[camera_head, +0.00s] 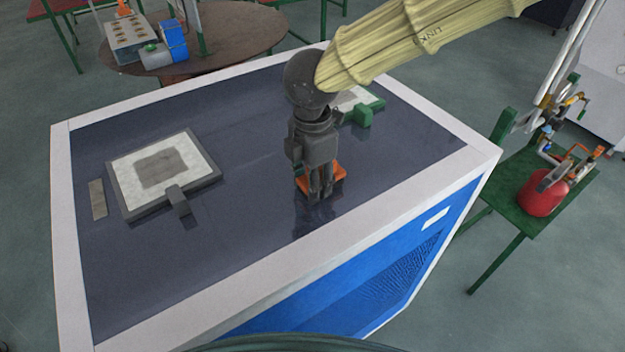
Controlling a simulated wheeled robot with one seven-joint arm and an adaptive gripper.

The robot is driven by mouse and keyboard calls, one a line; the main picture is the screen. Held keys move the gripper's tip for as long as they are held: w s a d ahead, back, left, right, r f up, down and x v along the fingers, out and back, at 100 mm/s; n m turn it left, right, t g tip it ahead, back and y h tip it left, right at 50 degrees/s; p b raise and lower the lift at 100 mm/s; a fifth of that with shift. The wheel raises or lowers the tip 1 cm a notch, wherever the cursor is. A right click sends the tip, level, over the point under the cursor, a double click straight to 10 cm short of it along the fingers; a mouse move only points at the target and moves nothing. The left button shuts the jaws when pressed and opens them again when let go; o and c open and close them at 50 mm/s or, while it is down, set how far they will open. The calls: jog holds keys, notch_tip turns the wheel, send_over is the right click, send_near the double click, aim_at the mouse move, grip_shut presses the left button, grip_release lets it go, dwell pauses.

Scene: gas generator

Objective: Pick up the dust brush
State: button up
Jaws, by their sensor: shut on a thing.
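My gripper (320,192) points straight down at the middle right of the dark tabletop (245,215). Its fingers are shut on an orange thing, which I take to be the dust brush (336,177). Orange shows on both sides of the fingers, mostly on the right; the fingers hide its middle. It is at or very near the tabletop; I cannot tell if it touches.
A grey-framed plate with a white mesh (130,173) lies on the left, with a small flat strip (97,198) beside it. A green-framed plate (373,103) lies behind my gripper. The front of the tabletop is clear. A green stand with a red vessel (543,194) is on the right.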

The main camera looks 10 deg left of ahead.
jog(key=shift+w, duration=0.35)
jog(key=shift+r+b, duration=0.3)
jog(key=shift+b, duration=0.05)
jog(key=r, duration=0.1)
jog(key=r+b, duration=0.1)
jog(key=shift+s+r+b, duration=0.3)
jog(key=shift+s+r, duration=0.05)
jog(key=s+d+r+b, duration=0.1)
jog(key=s+d+b, duration=0.3)
jog(key=s, duration=1)
jog(key=d, duration=0.3)
jog(key=shift+r+b, duration=0.3)
jog(key=shift+b, duration=0.1)
jog(key=o, duration=0.4)
jog(key=shift+c, duration=1.4)
jog(key=shift+s, duration=0.1)
